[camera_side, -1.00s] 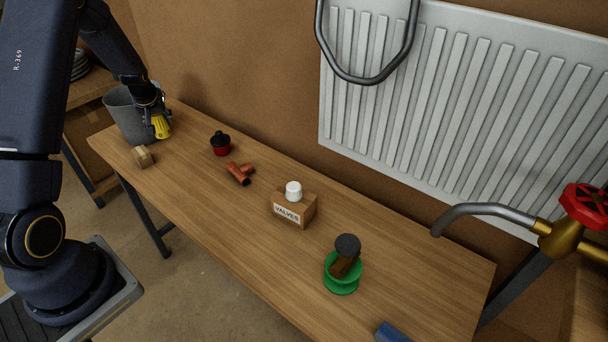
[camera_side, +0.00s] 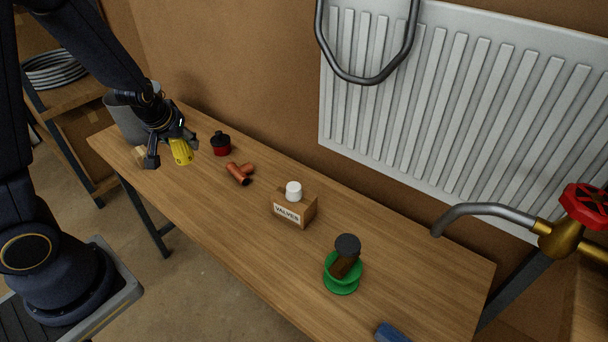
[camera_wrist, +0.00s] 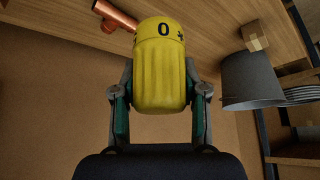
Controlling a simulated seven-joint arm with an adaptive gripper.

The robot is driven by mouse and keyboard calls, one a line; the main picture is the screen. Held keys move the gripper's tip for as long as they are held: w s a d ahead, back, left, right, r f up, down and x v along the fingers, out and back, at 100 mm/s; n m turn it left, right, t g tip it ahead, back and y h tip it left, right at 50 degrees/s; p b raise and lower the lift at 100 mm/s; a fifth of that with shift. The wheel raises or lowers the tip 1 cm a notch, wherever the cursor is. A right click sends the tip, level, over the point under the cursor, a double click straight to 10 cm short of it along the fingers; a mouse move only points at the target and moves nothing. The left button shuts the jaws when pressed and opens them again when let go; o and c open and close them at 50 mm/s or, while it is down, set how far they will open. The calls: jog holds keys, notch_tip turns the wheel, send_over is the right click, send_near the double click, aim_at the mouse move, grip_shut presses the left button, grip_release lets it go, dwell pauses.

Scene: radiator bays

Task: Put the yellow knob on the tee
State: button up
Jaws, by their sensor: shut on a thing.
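The yellow knob (camera_side: 181,151) is held between the fingers of my gripper (camera_side: 168,148), above the left part of the bench. In the wrist view the ribbed yellow knob (camera_wrist: 161,75) fills the middle, with a dark "0" near its end, and the fingers of my gripper (camera_wrist: 160,100) close on both its sides. The tee (camera_side: 238,173) is a copper-coloured pipe piece lying on the bench, to the right of the knob and apart from it. Part of the copper tee (camera_wrist: 115,15) also shows at the top of the wrist view.
A red and black knob (camera_side: 221,145) stands between my gripper and the wooden VALVES block (camera_side: 295,209), which bears a white cap (camera_side: 293,191). A grey bucket (camera_side: 122,118) and small wooden block (camera_side: 139,155) are at the left.

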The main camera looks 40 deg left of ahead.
jog(key=w+d+r+m, duration=0.1)
jog(key=d, duration=0.3)
send_over(241, 164)
jog(key=shift+h, duration=0.3)
jog(key=f, duration=0.9)
jog(key=shift+s+d+f, duration=0.15)
jog(key=shift+s, duration=0.15)
jog(key=shift+w+f, duration=0.15)
jog(key=shift+f, duration=0.8)
jog(key=shift+w+f, duration=0.15)
jog(key=shift+f, duration=0.75)
jog(key=shift+f, duration=0.15)
jog(key=o, duration=1.2)
